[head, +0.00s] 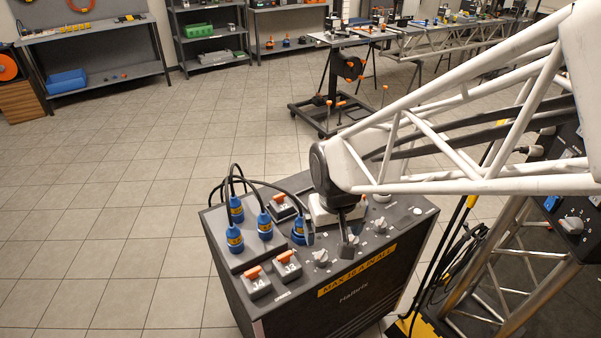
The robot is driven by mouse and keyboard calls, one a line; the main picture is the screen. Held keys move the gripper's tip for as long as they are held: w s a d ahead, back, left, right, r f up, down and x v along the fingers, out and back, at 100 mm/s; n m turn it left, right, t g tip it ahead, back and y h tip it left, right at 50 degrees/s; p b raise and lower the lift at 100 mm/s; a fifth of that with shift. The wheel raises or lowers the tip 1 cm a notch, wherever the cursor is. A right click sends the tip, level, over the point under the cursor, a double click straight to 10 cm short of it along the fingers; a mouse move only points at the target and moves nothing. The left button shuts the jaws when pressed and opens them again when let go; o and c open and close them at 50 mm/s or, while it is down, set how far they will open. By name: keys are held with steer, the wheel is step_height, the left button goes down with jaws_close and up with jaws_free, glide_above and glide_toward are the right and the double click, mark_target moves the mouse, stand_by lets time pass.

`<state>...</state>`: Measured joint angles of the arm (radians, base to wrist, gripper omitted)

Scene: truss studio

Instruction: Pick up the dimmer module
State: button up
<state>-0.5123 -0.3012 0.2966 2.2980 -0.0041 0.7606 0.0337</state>
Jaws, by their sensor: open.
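A dark cabinet (350,307) with a yellow "MAX 16 A IN ALL" label stands in the lower middle of the head view. Small grey modules with orange handles sit in its top: one marked 14 (256,287), one marked 13 (288,270) beside it, and another (281,210) farther back. I cannot tell which one is the dimmer module. My gripper (328,236) is open and points down over the middle of the cabinet top, right of these modules. No module shows between its fingers. My arm and gripper hide part of the cabinet top.
Blue plugs (235,240) with black cables rise from the cabinet's left side, close to the modules. Grey knobs (321,257) line the front and right. A truss stand with a control panel (573,224) stands at right. The tiled floor (120,210) at left is clear.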

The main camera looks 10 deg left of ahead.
mark_target(254, 275)
steer(key=s+a+f+n, duration=0.1)
steer(key=a+f, duration=0.2)
steer(key=a, duration=0.2)
steer(key=s+a+f+n, duration=0.1)
steer(key=a+f, duration=0.3)
steer(key=a, duration=0.1)
steer(key=s+a+f+n, duration=0.1)
steer(key=a+f, duration=0.2)
steer(key=a, duration=0.3)
steer(key=shift+s+a+f+g, duration=0.1)
steer(key=shift+s+f+g, duration=0.1)
steer(key=shift+f+g, duration=0.15)
steer(key=shift+s+a+f, duration=0.25)
steer(key=shift+a+f, duration=0.1)
steer(key=shift+a, duration=0.15)
steer(key=shift+f, duration=0.1)
steer(key=shift+f, duration=1.2)
steer(key=shift+w+a+f, duration=0.1)
steer(key=shift+f, duration=2.5)
steer(key=shift+c, duration=0.2)
